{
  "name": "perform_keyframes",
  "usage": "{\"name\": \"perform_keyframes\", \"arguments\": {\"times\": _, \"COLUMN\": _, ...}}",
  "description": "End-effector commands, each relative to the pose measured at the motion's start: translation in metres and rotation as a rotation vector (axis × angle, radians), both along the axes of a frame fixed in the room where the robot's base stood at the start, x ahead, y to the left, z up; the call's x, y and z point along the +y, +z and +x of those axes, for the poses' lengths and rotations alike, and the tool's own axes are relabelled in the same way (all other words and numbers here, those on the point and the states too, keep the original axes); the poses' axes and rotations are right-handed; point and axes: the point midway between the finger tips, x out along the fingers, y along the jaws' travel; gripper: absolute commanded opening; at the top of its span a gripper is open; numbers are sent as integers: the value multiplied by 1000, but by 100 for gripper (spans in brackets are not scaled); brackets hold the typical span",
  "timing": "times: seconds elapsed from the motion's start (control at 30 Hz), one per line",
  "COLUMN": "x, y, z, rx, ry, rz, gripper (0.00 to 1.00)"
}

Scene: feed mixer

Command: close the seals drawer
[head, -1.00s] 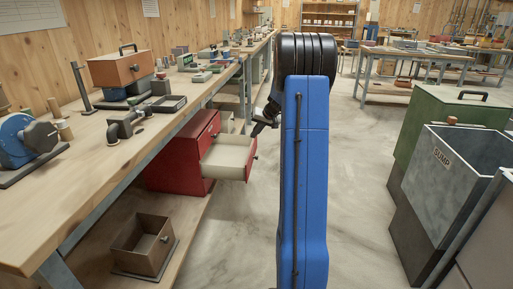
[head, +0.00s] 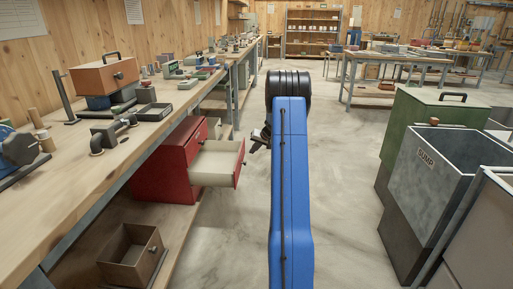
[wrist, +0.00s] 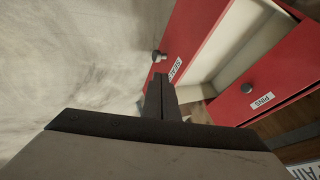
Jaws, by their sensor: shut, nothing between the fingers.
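The red cabinet (head: 164,172) stands on the lower shelf under the left workbench. Its seals drawer (head: 218,160) is pulled well out, showing a pale, empty-looking inside. In the wrist view the seals drawer's red front (wrist: 187,48) has a dark knob and a partly covered label. My gripper (head: 259,137) is just right of the drawer front in the head view, partly hidden by my blue arm. In the wrist view my gripper (wrist: 158,95) has its fingers together and empty, overlapping the front's lower edge near the label. I cannot tell whether they touch it.
Another red drawer front (wrist: 280,80) with a knob and label lies beside the seals drawer. A brown open bin (head: 131,256) sits on the lower shelf. The sump tank (head: 440,190) and green box (head: 425,130) stand at right. The floor between is clear.

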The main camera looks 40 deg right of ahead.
Motion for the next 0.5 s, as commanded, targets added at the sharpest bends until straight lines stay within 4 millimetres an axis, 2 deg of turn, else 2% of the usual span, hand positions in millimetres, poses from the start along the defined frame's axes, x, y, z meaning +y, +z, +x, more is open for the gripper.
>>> {"name": "perform_keyframes", "arguments": {"times": 0.17, "x": 1, "y": -26, "z": 19, "rx": 1, "ry": 0, "rz": 2, "gripper": 0}}
{"name": "perform_keyframes", "arguments": {"times": 0.3, "x": 16, "y": -22, "z": 34, "rx": -1, "ry": 2, "rz": -1, "gripper": 0}}
{"name": "perform_keyframes", "arguments": {"times": 0.5, "x": 25, "y": -22, "z": 45, "rx": 0, "ry": 2, "rz": 1, "gripper": 0}}
